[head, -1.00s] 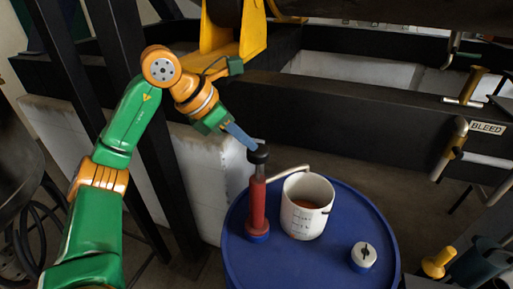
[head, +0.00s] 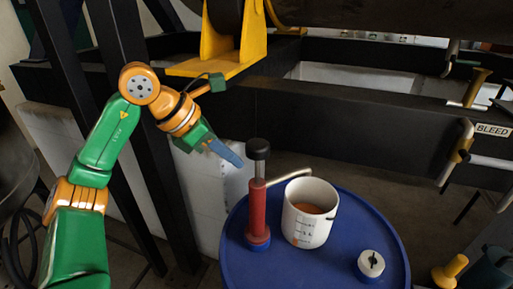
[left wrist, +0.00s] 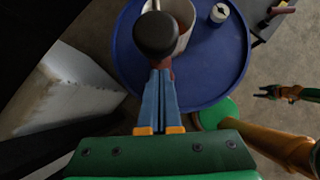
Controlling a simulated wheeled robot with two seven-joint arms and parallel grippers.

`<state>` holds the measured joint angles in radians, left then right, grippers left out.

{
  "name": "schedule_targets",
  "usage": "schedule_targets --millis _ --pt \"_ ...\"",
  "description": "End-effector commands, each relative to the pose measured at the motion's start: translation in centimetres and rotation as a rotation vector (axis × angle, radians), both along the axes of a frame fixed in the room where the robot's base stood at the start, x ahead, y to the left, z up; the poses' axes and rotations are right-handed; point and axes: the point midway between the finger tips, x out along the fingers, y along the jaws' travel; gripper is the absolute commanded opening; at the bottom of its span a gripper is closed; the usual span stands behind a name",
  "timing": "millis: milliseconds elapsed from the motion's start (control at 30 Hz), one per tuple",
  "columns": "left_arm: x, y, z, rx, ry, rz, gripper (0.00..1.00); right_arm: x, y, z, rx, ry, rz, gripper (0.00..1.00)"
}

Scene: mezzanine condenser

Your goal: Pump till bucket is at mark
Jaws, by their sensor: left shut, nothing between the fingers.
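The hand pump has a red barrel (head: 257,212), a pale rod and a black handle knob (head: 258,147); it stands upright on a blue drum (head: 345,268). The rod shows above the barrel. A white bucket (head: 305,230) with dark marks on its side sits under the spout (head: 290,175); orange-brown liquid shows inside, but its level against the marks is unclear. My left gripper (head: 239,162) is shut and empty, just left of the knob. In the left wrist view its blue fingers (left wrist: 160,82) point toward the knob (left wrist: 156,36). My right gripper (left wrist: 262,91) appears small, open and empty.
A white-and-black cap (head: 370,263) sits on the drum, right of the bucket. Black steel beams and a yellow bracket (head: 232,50) stand behind. A BLEED label (head: 492,130) and a valve lever are at the right. A white block (head: 215,180) stands behind my left gripper.

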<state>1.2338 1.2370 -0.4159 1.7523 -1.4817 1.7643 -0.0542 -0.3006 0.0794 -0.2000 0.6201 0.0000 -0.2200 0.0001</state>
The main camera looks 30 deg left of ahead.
Motion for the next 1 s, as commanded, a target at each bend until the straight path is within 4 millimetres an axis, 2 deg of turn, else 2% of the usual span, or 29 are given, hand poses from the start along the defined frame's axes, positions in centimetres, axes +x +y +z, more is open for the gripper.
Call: schedule_targets --millis 167,400,533,1000 --pt "-0.2 0.2 0.4 0.000 -0.002 0.001 0.00 0.0 0.0 0.1 0.000 0.000 0.000 0.56" --pt "-2.4 1.6 3.9 -0.002 -0.004 0.001 0.00 0.0 0.0 0.9 -0.001 0.000 0.000 0.56" --pt "-3.4 2.2 5.3 -0.002 -0.005 0.001 0.00 0.0 0.0 1.4 -0.001 0.000 0.000 0.56" --pt "-3.8 2.4 5.7 -0.001 -0.002 0.000 0.00 0.0 0.0 1.4 -0.001 0.000 0.000 0.56"
